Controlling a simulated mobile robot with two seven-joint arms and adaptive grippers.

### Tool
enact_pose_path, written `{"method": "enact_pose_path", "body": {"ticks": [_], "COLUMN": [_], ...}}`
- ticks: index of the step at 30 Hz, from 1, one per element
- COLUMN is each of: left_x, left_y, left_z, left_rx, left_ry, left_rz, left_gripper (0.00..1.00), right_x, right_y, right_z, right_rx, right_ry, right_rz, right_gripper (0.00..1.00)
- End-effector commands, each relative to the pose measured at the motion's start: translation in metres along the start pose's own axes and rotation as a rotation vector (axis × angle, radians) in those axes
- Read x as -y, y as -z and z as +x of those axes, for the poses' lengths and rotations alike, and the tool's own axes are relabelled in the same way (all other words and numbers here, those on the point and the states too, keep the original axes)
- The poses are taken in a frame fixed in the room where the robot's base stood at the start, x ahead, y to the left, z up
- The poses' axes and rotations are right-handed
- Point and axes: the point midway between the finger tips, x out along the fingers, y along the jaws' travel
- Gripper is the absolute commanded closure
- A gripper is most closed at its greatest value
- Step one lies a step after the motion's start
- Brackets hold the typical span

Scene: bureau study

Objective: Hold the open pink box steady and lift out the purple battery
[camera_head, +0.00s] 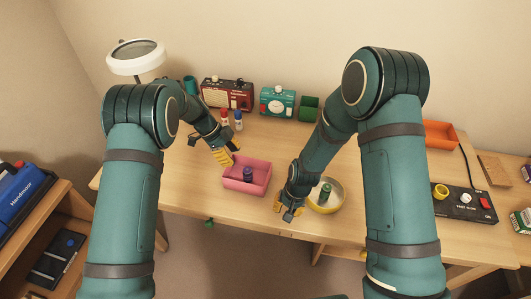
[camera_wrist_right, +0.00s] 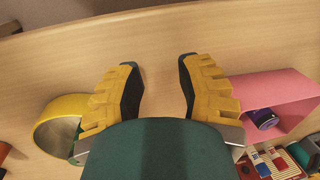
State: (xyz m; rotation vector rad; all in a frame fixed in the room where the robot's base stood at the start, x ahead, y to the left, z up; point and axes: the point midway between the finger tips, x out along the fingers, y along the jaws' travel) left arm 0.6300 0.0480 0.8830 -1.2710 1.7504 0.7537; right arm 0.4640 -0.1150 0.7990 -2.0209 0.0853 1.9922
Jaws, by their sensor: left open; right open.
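The pink box (camera_head: 231,185) stands open on the desk, and it also shows at the right of the right wrist view (camera_wrist_right: 285,88). The purple battery (camera_head: 248,175) is inside it, and its round end shows in the wrist view (camera_wrist_right: 264,118). My left gripper (camera_head: 227,160), with yellow fingers, is open at the box's far left corner; I cannot tell whether it touches the wall. My right gripper (camera_head: 287,208) is open and empty near the desk's front edge, right of the box. Its spread fingers show bare wood between them in the wrist view (camera_wrist_right: 158,70).
A round yellow bowl (camera_head: 337,205) holding a green cylinder (camera_head: 325,192) sits close right of my right gripper. Red and blue items (camera_head: 238,122), a red radio (camera_head: 228,94) and a teal device (camera_head: 278,102) stand behind. A black switch panel (camera_head: 462,205) lies right.

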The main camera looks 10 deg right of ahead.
Motion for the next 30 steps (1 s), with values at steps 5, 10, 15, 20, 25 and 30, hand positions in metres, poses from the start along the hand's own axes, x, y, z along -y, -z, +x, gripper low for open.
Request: {"method": "enact_pose_path", "body": {"ticks": [5,10,15,20,25,30], "left_x": [0.0,0.0,0.0,0.0,0.0,0.0], "left_y": [0.0,0.0,0.0,0.0,0.0,0.0], "left_z": [0.0,0.0,0.0,0.0,0.0,0.0], "left_rx": [0.0,0.0,0.0,0.0,0.0,0.0], "left_ry": [0.0,0.0,0.0,0.0,0.0,0.0], "left_rz": [0.0,-0.001,-0.001,0.0,-0.001,-0.001], "left_gripper": [0.54,0.54,0.54,0.54,0.54,0.54], "right_x": [0.035,0.069,0.09,0.095,0.09,0.085], "right_y": [0.058,0.091,0.104,0.107,0.106,0.107], "right_z": [-0.034,-0.073,-0.099,-0.101,-0.08,-0.049], "right_rx": [-0.004,-0.012,-0.018,-0.017,-0.015,-0.016], "right_ry": [-0.085,-0.139,-0.165,-0.172,-0.174,-0.174], "right_rz": [0.048,0.09,0.115,0.122,0.123,0.122], "right_gripper": [0.64,0.64,0.64,0.64,0.64,0.64]}}
